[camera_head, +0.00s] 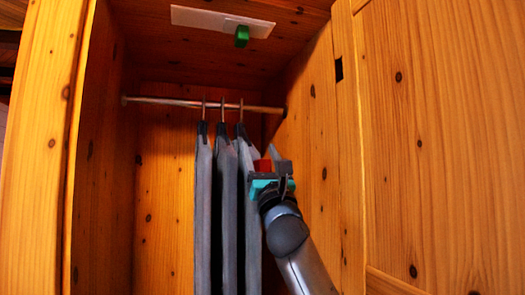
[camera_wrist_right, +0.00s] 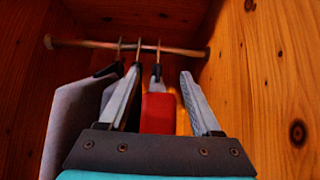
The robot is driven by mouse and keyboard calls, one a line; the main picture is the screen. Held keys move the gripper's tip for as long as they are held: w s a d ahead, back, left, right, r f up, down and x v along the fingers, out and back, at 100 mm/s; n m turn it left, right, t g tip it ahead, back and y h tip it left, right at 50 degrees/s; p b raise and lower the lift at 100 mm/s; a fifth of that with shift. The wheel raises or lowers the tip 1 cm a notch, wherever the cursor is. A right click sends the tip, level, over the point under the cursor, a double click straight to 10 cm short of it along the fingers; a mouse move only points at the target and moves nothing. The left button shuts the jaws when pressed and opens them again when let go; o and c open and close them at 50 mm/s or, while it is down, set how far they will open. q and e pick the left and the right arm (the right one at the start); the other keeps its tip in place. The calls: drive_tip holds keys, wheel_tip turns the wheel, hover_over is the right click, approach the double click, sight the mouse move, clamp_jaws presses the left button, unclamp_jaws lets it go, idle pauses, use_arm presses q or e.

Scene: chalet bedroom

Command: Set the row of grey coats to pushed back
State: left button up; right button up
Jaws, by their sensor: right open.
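Three grey coats (camera_head: 225,215) hang close together on hangers from the rail (camera_head: 160,101) inside the wooden wardrobe, right of the rail's middle. They also show in the right wrist view (camera_wrist_right: 75,115). A red block-like piece (camera_wrist_right: 158,113) sits at the rightmost coat; part of it shows in the head view (camera_head: 263,165). My right gripper (camera_head: 274,157) is at the right side of the rightmost coat, below the rail. Its fingers are apart, with the red piece seen between them in the right wrist view; I cannot tell whether they touch it. My left gripper is out of view.
A white plate (camera_head: 195,17) with a green knob (camera_head: 242,36) is on the wardrobe ceiling. The wardrobe's right wall (camera_head: 322,150) is close beside my right arm. Free room lies left of the coats, under the rail.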

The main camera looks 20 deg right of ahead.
drive_tip(key=shift+s+a, duration=0.1)
drive_tip(key=shift+s, duration=0.05)
drive_tip(key=shift+c, duration=0.3)
clamp_jaws()
idle(1.0)
